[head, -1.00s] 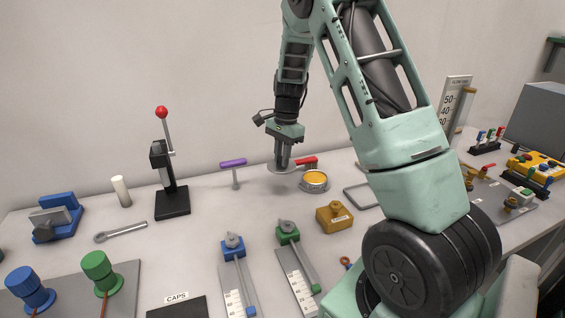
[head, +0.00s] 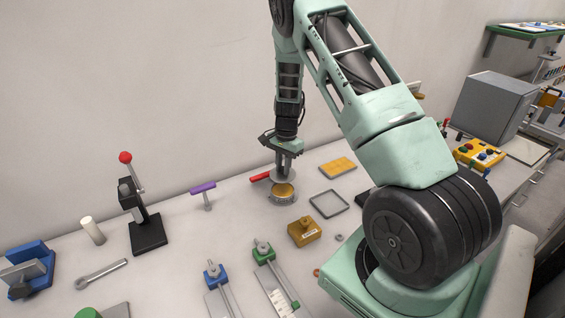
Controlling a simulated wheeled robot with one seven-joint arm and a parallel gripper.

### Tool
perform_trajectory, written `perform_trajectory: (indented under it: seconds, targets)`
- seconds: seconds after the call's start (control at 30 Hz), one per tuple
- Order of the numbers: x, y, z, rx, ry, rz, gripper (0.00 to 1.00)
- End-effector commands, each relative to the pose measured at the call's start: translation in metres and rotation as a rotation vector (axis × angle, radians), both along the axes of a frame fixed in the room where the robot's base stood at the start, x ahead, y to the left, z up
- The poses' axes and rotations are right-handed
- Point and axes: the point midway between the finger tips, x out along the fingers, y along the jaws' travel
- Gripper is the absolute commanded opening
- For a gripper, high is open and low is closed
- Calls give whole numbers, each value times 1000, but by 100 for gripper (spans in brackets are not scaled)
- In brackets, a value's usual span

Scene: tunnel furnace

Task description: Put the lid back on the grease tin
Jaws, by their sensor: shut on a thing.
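The grease tin (head: 282,197) is a short round metal tin with an orange-yellow fill, open at the top. It stands on the bench below and slightly in front of my gripper. My gripper (head: 283,167) points down and is shut on the lid (head: 287,178), a thin grey disc. The lid is roughly level and appears just above the tin, over its far side. The near part of the yellow fill is still uncovered. The exact gap between lid and tin cannot be told from this view.
A red-handled item (head: 260,177) lies just left of the tin. A purple T-handle (head: 203,190) stands left. Bare bench lies between them.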

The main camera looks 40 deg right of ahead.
Motion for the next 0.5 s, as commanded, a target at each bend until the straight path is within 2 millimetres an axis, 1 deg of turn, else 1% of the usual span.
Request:
perform_trajectory:
  seconds: [0.5]
  targets:
    - [0,0,-47,-1,0,-1,0]
